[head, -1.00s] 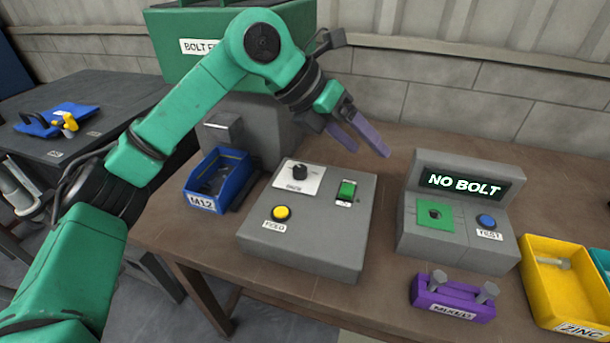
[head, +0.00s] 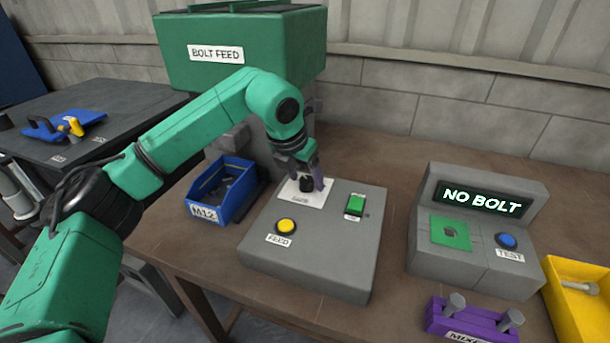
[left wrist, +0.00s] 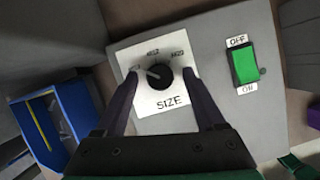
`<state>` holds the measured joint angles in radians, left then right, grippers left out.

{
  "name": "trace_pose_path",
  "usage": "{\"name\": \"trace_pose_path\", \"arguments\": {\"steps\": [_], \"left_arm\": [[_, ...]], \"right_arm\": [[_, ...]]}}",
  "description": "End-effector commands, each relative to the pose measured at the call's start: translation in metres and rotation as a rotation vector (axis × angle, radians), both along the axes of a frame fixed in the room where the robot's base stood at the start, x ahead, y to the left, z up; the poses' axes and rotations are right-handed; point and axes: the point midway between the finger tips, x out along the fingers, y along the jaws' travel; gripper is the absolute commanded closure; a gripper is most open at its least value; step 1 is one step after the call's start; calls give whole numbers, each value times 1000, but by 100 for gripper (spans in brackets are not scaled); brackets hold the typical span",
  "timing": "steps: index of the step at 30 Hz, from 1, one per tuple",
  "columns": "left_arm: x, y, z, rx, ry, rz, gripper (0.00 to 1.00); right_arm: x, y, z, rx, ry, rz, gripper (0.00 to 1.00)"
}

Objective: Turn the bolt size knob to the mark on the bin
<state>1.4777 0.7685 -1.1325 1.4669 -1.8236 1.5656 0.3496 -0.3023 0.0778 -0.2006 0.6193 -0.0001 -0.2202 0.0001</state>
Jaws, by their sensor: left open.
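The black size knob (head: 306,185) sits on a white plate on the grey control box (head: 345,250). In the left wrist view the knob (left wrist: 159,76) has a pale pointer line toward the left mark, which my left finger partly covers. The middle mark reads M12 and the right one looks like M20. My left gripper (head: 304,180) is open, pointing down over the plate, its purple fingers on either side of the knob with gaps in the left wrist view (left wrist: 160,73). The blue bin (head: 232,205) beside the box is labelled M12. My right gripper is out of view.
The box also carries a yellow feed button (head: 286,226) and a green switch (head: 355,204). The green bolt feed (head: 260,60) stands behind. To the right are the tester (head: 430,255) reading NO BOLT, a purple holder (head: 470,320) with bolts and a yellow bin (head: 590,318).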

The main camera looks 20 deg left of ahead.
Motion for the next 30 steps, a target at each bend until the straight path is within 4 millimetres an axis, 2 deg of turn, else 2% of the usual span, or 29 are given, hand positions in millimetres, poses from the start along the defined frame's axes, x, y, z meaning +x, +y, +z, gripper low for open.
{"name": "trace_pose_path", "arguments": {"steps": [6,8,9,12,23,30], "left_arm": [[0,0,-1,0,1,0,29],[0,0,-1,0,1,0,48],[0,0,-1,0,1,0,63],[0,0,-1,0,1,0,100],[0,0,-1,0,1,-35,100],[1,2,0,-1,1,-155,100]], "right_arm": [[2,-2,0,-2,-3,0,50],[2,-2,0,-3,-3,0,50],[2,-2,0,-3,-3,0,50],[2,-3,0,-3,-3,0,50],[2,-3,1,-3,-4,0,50],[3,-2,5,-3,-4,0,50]]}}
